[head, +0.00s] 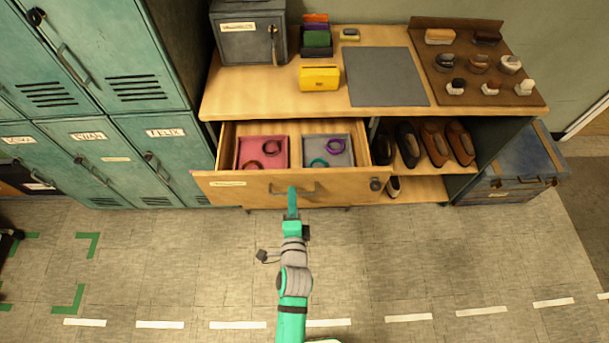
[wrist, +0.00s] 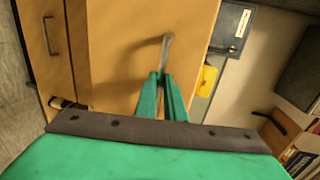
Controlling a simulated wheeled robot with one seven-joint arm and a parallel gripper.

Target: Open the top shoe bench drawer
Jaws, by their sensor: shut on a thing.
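The top shoe bench drawer (head: 220,186) is pulled well out from the wooden bench (head: 240,105), and its inside shows in the head view. It holds a pink tray (head: 280,150) and a grey tray (head: 345,150) with ring-shaped items in them. My gripper (head: 292,190) is at the middle of the drawer front, shut on the bar handle (head: 308,190). In the wrist view the fingers (wrist: 162,85) close around the handle (wrist: 166,50), whose gripped end they hide.
Teal lockers (head: 160,155) stand at the left. Shoes (head: 435,145) sit on open shelves at the right, beside a blue-grey chest (head: 515,170). A yellow box (head: 319,78) and a shoe-brush board (head: 425,80) are on the bench top. The floor in front (head: 400,260) is clear.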

